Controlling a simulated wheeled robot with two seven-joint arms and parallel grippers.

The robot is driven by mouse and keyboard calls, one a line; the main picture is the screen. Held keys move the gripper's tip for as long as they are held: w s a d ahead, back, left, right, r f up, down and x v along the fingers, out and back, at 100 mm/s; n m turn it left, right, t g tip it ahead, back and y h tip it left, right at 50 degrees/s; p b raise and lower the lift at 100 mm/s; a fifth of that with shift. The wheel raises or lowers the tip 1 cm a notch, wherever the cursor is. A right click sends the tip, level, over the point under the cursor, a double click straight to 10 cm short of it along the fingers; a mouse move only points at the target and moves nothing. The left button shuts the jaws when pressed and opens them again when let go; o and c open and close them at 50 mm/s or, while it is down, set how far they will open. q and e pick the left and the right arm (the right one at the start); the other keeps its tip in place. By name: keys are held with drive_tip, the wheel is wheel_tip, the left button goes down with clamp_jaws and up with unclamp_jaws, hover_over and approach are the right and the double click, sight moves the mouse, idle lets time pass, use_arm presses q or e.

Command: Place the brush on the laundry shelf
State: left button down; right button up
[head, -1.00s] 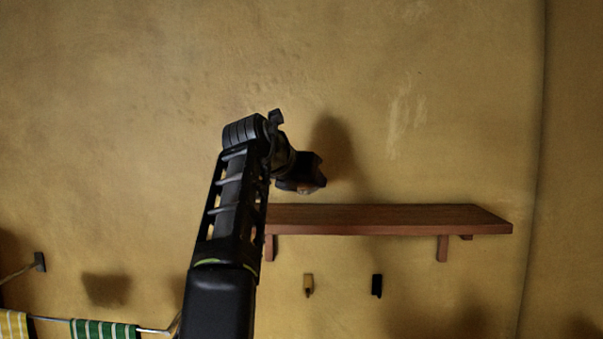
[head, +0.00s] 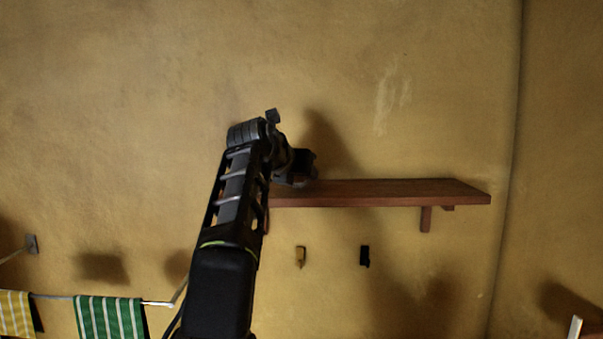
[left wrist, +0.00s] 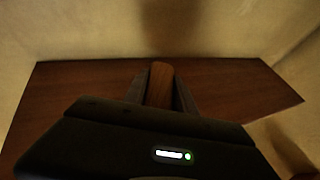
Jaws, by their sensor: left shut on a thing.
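The laundry shelf (head: 400,192) is a reddish-brown wooden board on the wall, right of my left arm in the head view. Its dark brown top (left wrist: 240,85) fills the middle of the left wrist view. My left gripper (head: 303,165) is at the shelf's left part, its lower edge overlapping the board in the picture. In the left wrist view its fingers (left wrist: 160,92) are shut on a brown wooden piece, the brush (left wrist: 160,82), over the shelf top. I cannot tell whether the brush touches the board. The rest of the brush is hidden by the gripper. My right gripper is not in view.
The visible shelf top is clear. A green striped towel (head: 110,317) and a yellow striped towel (head: 15,313) hang from a rail at lower left.

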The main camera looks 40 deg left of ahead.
use_arm(q)
drive_tip(key=shift+f+b, duration=0.65)
drive_tip(key=c, duration=0.9)
unclamp_jaws()
drive_tip(key=shift+r, duration=0.1)
drive_tip(key=shift+c, duration=0.2)
drive_tip(key=shift+s, duration=0.1)
drive_tip(key=shift+s+d, duration=0.15)
drive_tip(key=shift+s, duration=0.15)
drive_tip(key=b+v, duration=0.3)
drive_tip(key=v, duration=0.3)
drive_tip(key=shift+s+r, duration=0.1)
drive_tip(key=shift+r, duration=0.05)
drive_tip(key=shift+s+d+r, duration=0.1)
drive_tip(key=shift+s+r, duration=0.1)
drive_tip(key=shift+s, duration=0.1)
